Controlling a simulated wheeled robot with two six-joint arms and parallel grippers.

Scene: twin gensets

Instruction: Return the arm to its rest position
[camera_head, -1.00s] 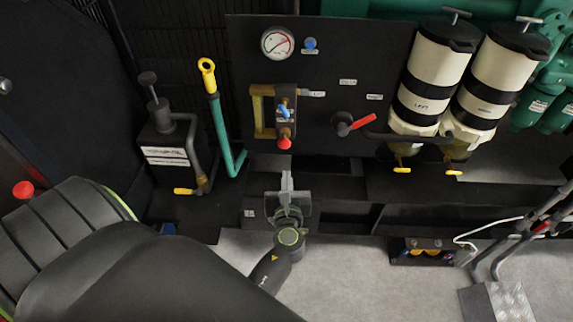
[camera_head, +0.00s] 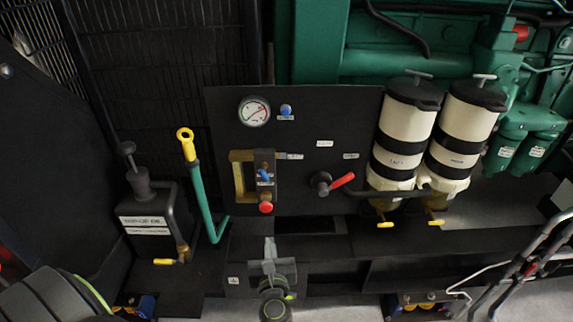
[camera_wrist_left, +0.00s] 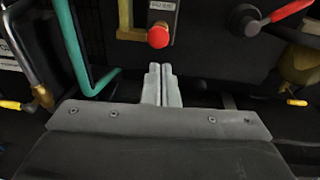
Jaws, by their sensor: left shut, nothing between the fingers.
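My left gripper (camera_head: 270,247) is at the bottom middle of the head view, in front of the lower edge of the black panel. Its two grey fingers are together with nothing between them, as the left wrist view (camera_wrist_left: 162,84) also shows. It is apart from the red button (camera_head: 266,207), which sits above the fingertips in both views. The red-handled valve (camera_head: 334,184) is to the right of the button on the panel. My right gripper is not in either view.
The black panel (camera_head: 340,110) carries a gauge (camera_head: 254,111). Two white filter canisters (camera_head: 403,130) (camera_head: 459,135) stand at right. A teal dipstick tube (camera_head: 203,200) with a yellow handle and a black oil can (camera_head: 150,210) are at left. Grey floor shows at the bottom.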

